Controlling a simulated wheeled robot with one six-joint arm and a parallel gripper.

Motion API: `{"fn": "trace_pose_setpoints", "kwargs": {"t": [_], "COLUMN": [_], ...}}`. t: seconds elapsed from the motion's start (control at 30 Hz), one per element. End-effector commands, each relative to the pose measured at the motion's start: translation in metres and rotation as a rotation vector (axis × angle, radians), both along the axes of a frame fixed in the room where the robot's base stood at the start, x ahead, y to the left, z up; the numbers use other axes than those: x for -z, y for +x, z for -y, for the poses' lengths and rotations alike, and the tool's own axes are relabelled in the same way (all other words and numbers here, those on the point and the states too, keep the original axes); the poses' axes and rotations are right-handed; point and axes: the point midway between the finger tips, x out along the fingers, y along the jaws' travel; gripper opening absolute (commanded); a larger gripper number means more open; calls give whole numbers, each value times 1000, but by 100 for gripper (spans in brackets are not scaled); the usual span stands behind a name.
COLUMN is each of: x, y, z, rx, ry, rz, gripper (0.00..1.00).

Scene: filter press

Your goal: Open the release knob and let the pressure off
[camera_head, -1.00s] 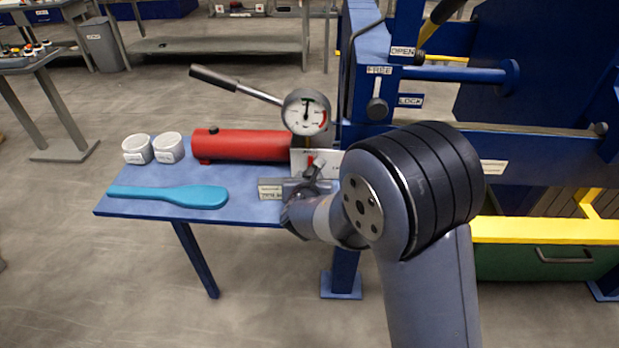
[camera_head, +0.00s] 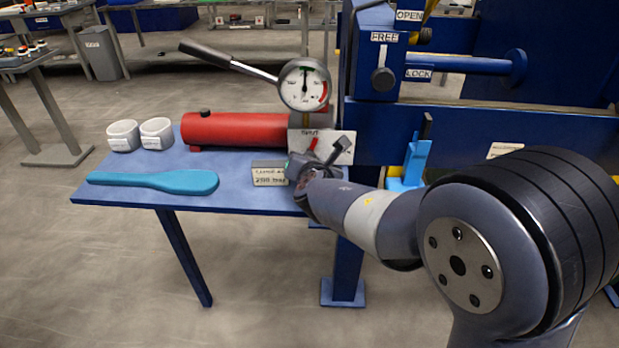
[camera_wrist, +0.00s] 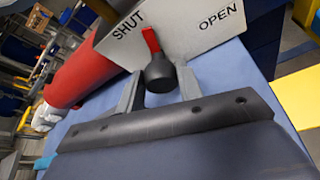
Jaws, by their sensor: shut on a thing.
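The release knob (camera_wrist: 160,76) is a dark round knob with a red pointer, in front of a white plate (camera_wrist: 185,35) marked SHUT and OPEN. In the wrist view the pointer stands between the two words, nearer SHUT. My gripper (camera_wrist: 159,86) has one finger on each side of the knob and is shut on it. In the head view my gripper (camera_head: 318,165) is at the plate and hides most of the knob. A round pressure gauge (camera_head: 304,85) stands above the plate, its needle pointing about straight up. The red pump cylinder (camera_head: 235,129) with a long handle lies left of it.
The blue table (camera_head: 235,200) holds two white cups (camera_head: 123,136), a turquoise paddle (camera_head: 160,180) and a small labelled block (camera_head: 269,173). The blue press frame (camera_head: 460,132) and a FREE/LOCK lever (camera_head: 383,80) stand at right.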

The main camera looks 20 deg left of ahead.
Motion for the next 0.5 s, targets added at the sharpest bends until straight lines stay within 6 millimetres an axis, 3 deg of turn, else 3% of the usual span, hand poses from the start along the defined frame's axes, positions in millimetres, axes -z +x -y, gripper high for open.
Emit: {"fn": "trace_pose_setpoints", "kwargs": {"t": [0.03,0.5], "x": [8,9], "y": [0,1], "z": [1,3], "rx": [1,1], "ry": [33,315], "rz": [-4,-73], "gripper": [12,12]}}
